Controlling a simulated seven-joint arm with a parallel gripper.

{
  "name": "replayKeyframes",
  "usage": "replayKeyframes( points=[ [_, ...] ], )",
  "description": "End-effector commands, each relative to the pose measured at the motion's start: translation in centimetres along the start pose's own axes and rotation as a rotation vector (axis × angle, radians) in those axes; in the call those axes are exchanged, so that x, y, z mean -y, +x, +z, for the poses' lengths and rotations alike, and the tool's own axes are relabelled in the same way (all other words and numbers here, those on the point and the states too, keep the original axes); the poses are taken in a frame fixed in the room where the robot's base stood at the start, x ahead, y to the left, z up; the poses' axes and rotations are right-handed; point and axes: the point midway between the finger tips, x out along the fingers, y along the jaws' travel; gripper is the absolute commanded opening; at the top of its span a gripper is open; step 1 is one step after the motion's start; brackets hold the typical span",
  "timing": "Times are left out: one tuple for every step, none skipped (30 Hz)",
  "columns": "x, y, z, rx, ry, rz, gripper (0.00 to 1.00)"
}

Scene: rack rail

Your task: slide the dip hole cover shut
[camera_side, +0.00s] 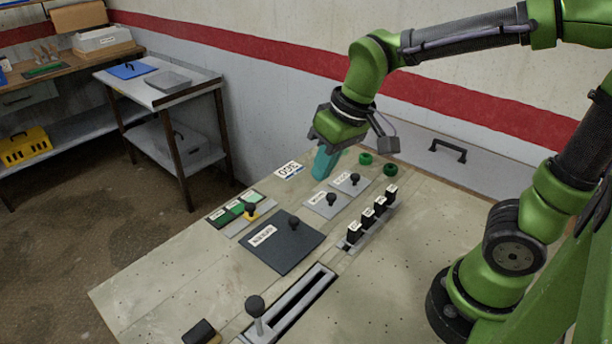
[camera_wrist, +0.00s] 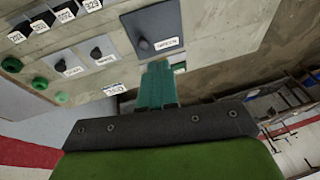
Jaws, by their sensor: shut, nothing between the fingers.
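My gripper (camera_side: 319,172) has teal fingers that are shut and empty, pointing down above the bench panel near its wall side. The fingers (camera_wrist: 156,68) also show in the wrist view. Two small grey plates, each with a black knob and a label, lie near it: a nearer plate (camera_side: 318,208) and a farther plate (camera_side: 345,188). A larger dark square plate (camera_side: 285,245) with a black knob and white label lies to their left. The labels are too small to read surely, so I cannot tell which plate is the dip hole cover. The gripper appears apart from all the plates.
A row of black labelled tabs (camera_side: 368,218) stands right of the plates. Green round knobs (camera_side: 390,169) sit by the wall. An upright lever (camera_side: 256,309) stands by a long slot (camera_side: 300,300).

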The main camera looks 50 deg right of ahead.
Motion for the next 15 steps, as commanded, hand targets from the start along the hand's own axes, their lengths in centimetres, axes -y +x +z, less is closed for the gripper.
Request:
replayKeyframes(
  points=[
    [-0.7, -1.1, 1.2, -0.053, 0.065, -0.02, 0.0],
    [-0.9, -1.5, 1.8, -0.08, 0.103, -0.033, 0.0],
    [-1.3, -2.0, 2.6, -0.115, 0.149, -0.048, 0.0],
    [-1.6, -2.4, 3.2, -0.141, 0.177, -0.058, 0.0],
    [-1.8, -2.7, 3.7, -0.164, 0.202, -0.069, 0.0],
    [-2.1, -3.1, 4.3, -0.194, 0.227, -0.079, 0.0],
    [-2.3, -3.4, 4.7, -0.214, 0.241, -0.086, 0.0],
    [-2.5, -3.6, 5.1, -0.232, 0.25, -0.091, 0.0],
    [-2.7, -4.0, 5.5, -0.252, 0.259, -0.096, 0.0],
    [-2.8, -4.2, 5.7, -0.265, 0.265, -0.099, 0.0],
    [-2.9, -4.5, 5.8, -0.278, 0.269, -0.1, 0.0],
    [-3.0, -4.9, 5.9, -0.295, 0.271, -0.101, 0.0],
    [-3.1, -5.2, 5.8, -0.307, 0.272, -0.102, 0.0],
    [-3.0, -5.4, 5.8, -0.315, 0.27, -0.104, 0.0],
    [-3.0, -5.3, 5.8, -0.311, 0.268, -0.104, 0.0]
  ],
)
